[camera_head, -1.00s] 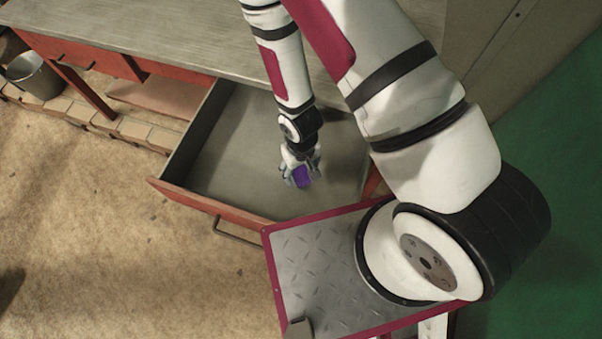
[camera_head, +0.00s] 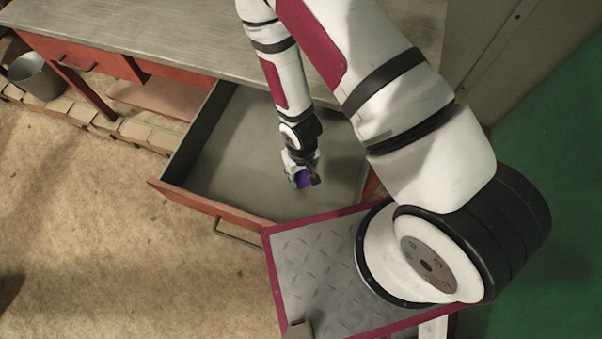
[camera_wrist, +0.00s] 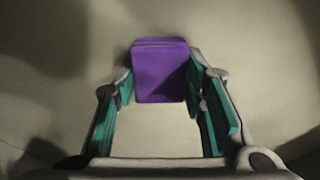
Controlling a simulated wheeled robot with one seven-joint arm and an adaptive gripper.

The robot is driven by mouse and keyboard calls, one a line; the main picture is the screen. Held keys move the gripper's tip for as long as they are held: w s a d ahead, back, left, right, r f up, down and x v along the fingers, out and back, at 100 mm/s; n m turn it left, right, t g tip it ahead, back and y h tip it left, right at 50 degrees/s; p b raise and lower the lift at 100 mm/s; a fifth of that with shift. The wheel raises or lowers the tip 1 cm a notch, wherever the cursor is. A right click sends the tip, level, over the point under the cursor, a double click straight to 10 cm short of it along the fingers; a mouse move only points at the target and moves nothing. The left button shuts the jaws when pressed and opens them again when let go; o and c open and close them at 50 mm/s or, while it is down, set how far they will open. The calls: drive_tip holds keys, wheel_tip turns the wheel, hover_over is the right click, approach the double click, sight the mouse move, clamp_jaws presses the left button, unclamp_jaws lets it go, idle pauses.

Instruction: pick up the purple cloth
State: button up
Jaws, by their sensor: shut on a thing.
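The purple cloth (camera_wrist: 160,75) is a small, folded, block-like piece. In the wrist view it sits between the two fingers of my gripper (camera_wrist: 162,88), with a finger against each side. In the head view the cloth (camera_head: 303,180) shows at the end of my gripper (camera_head: 303,182), inside the open drawer (camera_head: 225,140). The gripper is shut on the cloth. I cannot tell whether the cloth still touches the drawer floor. The fingers hide part of it in the head view.
The drawer's red front (camera_head: 215,202) and side walls surround my gripper. The drawer is otherwise bare. The workbench top (camera_head: 150,30) lies above and behind it. A metal bucket (camera_head: 36,76) stands at the far left.

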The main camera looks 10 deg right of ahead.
sight(301, 174)
wheel_tip(301, 174, up, 10)
idle(0.7)
drive_tip(key=o, duration=0.3)
drive_tip(key=shift+c, duration=0.4)
